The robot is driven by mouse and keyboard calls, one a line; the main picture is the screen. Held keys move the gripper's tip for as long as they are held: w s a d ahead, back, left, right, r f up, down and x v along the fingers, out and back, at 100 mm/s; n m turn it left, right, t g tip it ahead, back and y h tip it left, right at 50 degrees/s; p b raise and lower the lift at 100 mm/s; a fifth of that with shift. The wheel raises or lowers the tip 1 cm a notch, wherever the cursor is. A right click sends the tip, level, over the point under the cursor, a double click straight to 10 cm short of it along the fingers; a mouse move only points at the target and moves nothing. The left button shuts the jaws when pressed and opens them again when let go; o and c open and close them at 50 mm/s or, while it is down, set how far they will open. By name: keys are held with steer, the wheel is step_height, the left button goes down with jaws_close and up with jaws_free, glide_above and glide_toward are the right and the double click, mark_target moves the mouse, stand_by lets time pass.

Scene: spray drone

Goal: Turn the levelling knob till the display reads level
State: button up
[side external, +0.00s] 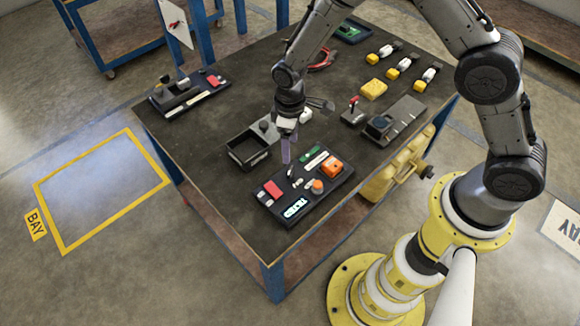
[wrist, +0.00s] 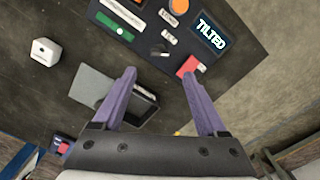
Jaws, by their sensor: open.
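A black control panel (side external: 262,199) lies near the table's front edge. Its display (side external: 295,208) reads TILTED, clear in the wrist view (wrist: 210,35). A round orange knob (side external: 317,186), which looks like the levelling knob, stands beside the display; it is partly cut off at the top of the wrist view (wrist: 181,5). A red block (side external: 272,188) and a green strip (side external: 311,154) are also on the panel. My gripper (side external: 286,156) points down with purple fingers, just behind the panel. In the wrist view (wrist: 158,74) its fingers are apart and empty, short of the knob.
An open black bin (side external: 240,155) stands left of my gripper. A white block (wrist: 45,51) sits on the table.

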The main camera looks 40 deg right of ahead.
mark_target(290, 170)
step_height(290, 170, down, 10)
steer(key=shift+f, duration=0.25)
steer(key=shift+c, duration=0.3)
jaws_close()
